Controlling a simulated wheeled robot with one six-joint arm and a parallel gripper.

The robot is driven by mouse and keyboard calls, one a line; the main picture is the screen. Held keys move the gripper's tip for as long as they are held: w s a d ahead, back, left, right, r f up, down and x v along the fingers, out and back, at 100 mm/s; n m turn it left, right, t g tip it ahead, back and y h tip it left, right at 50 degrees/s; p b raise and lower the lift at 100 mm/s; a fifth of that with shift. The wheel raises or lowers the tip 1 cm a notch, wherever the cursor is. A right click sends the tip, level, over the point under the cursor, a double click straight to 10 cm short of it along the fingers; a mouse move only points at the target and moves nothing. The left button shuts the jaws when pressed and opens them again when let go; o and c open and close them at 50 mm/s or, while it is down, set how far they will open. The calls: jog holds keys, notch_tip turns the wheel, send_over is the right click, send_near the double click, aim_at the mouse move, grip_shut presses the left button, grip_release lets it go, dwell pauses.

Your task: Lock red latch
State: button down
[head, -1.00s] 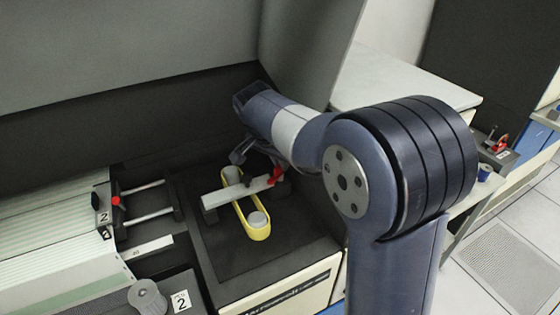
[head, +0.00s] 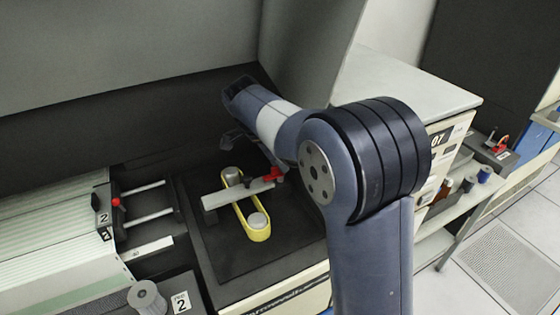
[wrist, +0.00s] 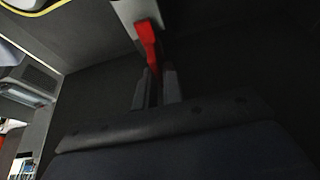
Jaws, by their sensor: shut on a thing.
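The red latch (head: 268,176) sits at the right end of a pale bar, beside my gripper and partly hidden by my arm in the head view. In the wrist view the red latch (wrist: 147,42) runs down from the pale bar (wrist: 135,10) to between my fingers. My gripper (wrist: 155,85) is shut on its lower end. In the head view my gripper (head: 246,146) is partly hidden by its own wrist. The pale bar (head: 222,196) lies across a yellow loop (head: 258,235) with two grey round posts.
The loop stands on a dark recessed bed (head: 215,250) with a dark back wall close behind my wrist. A grey spool (head: 147,297) stands in front.

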aim_at(265, 177)
jog(key=c, duration=1.5)
grip_release()
jog(key=v, duration=1)
jog(key=shift+s+a+r, duration=0.1)
jog(key=shift+a+r, duration=0.15)
jog(key=shift+r, duration=0.1)
jog(key=shift+f, duration=0.1)
jog(key=x, duration=1)
jog(key=shift+d+f, duration=0.3)
jog(key=shift+r, duration=0.1)
